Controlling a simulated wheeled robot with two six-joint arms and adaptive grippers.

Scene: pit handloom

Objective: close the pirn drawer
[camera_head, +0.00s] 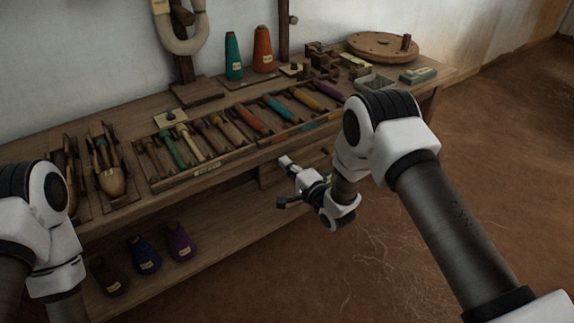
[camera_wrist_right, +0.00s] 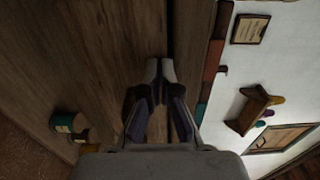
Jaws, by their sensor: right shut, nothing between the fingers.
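The pirn drawer (camera_head: 269,177) is a dark wooden drawer under the front edge of the loom bench, mostly hidden behind my right gripper and arm. How far it stands out is hard to tell. My right gripper (camera_head: 286,161) is at the bench front by the drawer, shut and empty. In the right wrist view its fingertips (camera_wrist_right: 160,68) are together in front of a brown wooden surface (camera_wrist_right: 90,50). I cannot tell whether they touch it. My left arm shows at the lower left of the head view, but its gripper is not in view.
The bench top holds a tray of coloured pirns (camera_head: 205,166), shuttles (camera_head: 110,178), teal (camera_head: 233,57) and orange (camera_head: 263,50) cones and a round wooden disc (camera_head: 382,46). Dark, blue and purple cones (camera_head: 180,243) stand on the lower shelf. The floor at right is clear.

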